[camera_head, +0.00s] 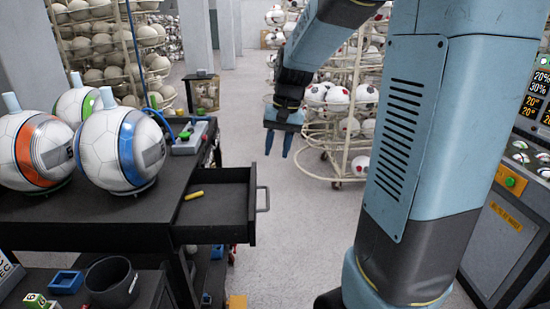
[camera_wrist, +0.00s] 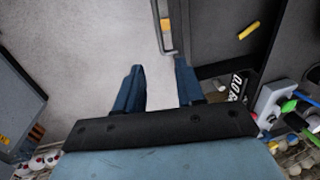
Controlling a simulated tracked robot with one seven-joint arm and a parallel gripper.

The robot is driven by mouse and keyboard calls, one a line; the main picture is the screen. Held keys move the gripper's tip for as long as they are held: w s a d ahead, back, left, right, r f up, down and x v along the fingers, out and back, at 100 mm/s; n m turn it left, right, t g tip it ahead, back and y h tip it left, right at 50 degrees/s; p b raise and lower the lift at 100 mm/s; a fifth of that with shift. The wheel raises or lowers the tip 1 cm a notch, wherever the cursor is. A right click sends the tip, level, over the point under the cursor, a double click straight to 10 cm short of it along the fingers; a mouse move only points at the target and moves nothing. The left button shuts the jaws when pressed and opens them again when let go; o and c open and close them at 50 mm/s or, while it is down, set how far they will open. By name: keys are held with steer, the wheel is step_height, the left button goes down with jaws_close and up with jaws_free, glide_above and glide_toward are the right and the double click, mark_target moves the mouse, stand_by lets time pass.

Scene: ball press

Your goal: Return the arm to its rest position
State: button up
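My gripper (camera_head: 279,142) hangs from the blue arm in the middle of the head view, over the floor and to the right of the bench. In the wrist view, my gripper (camera_wrist: 160,88) shows its two blue fingers spread apart with nothing between them. It is open and empty. A pulled-out drawer (camera_head: 218,205) with a bar handle (camera_head: 263,199) is to the lower left of my gripper in the head view. The handle (camera_wrist: 166,30) also shows in the wrist view, just beyond the fingers. I see no contact between the fingers and the handle.
A yellow cylinder (camera_head: 194,195) lies in the open drawer. Several balls with plugs stand on the dark bench (camera_head: 90,215). A wire ball rack (camera_head: 345,110) stands behind my arm. A control machine (camera_head: 510,220) is on the right. The floor (camera_head: 290,230) between is clear.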

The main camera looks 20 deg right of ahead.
steer(key=shift+r, duration=0.1)
stand_by(0.4)
steer(key=s+r+n+t+h, duration=0.1)
steer(key=s+r+t, duration=0.1)
steer(key=s, duration=0.7)
steer(key=s+a+r+n+t+h, duration=0.1)
steer(key=s+r, duration=0.4)
steer(key=s, duration=0.5)
steer(key=shift+s+n+t, duration=0.2)
steer(key=shift+n+t, duration=0.5)
steer(key=shift+t, duration=0.3)
steer(key=shift+a, duration=0.1)
